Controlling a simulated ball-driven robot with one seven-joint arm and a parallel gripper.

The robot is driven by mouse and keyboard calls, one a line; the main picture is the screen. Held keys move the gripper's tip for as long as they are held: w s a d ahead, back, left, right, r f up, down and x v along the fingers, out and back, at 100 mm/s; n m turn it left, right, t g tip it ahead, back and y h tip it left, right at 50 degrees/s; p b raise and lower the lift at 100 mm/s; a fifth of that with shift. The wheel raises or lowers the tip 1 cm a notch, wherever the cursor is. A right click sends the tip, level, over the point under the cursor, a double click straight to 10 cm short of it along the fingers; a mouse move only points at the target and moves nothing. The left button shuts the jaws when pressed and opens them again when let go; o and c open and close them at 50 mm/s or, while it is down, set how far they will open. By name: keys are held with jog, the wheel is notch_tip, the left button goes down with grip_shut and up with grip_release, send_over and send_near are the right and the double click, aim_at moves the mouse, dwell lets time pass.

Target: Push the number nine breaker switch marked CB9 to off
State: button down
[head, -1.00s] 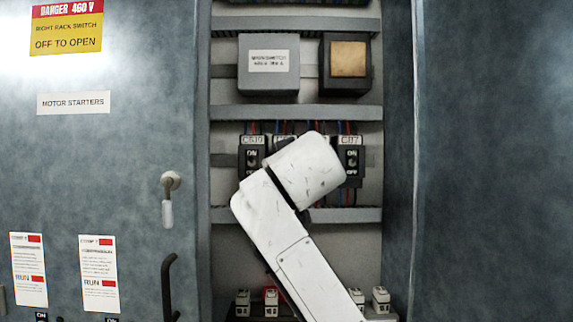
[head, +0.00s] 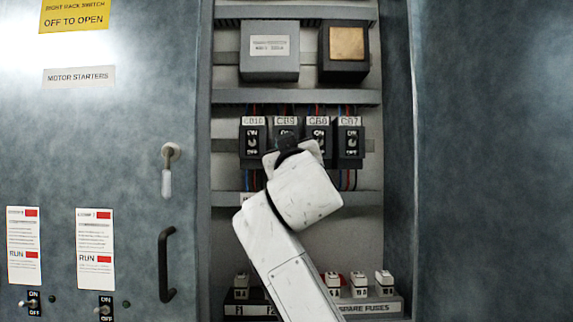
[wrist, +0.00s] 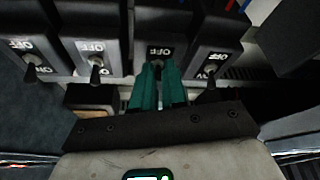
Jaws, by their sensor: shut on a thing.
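The CB9 breaker (head: 285,124) is second from left in a row of black breakers, its white label visible. My gripper (head: 287,147) is in front of its lower part and hides its switch in the head view. In the wrist view, which shows the breakers upside down, my green fingers (wrist: 157,80) are closed together at the CB9 breaker (wrist: 157,42), just below its OFF mark. They are shut on its switch, which is mostly hidden between them. Its exact position cannot be told.
CB10 (head: 253,135) is close on the left, CB8 (head: 318,130) and CB7 (head: 350,140) on the right. Their levers appear toward ON. The cabinet door (head: 110,150) with a handle (head: 167,264) stands left.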

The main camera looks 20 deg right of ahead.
jog(key=shift+f+t+b, duration=0.1)
jog(key=shift+t+b, duration=0.3)
jog(key=c, duration=1.2)
grip_release()
jog(key=b+v, duration=0.2)
jog(key=v, duration=0.8)
jog(key=shift+s+f, duration=0.2)
jog(key=shift+s, duration=0.15)
jog(key=shift+a, duration=0.1)
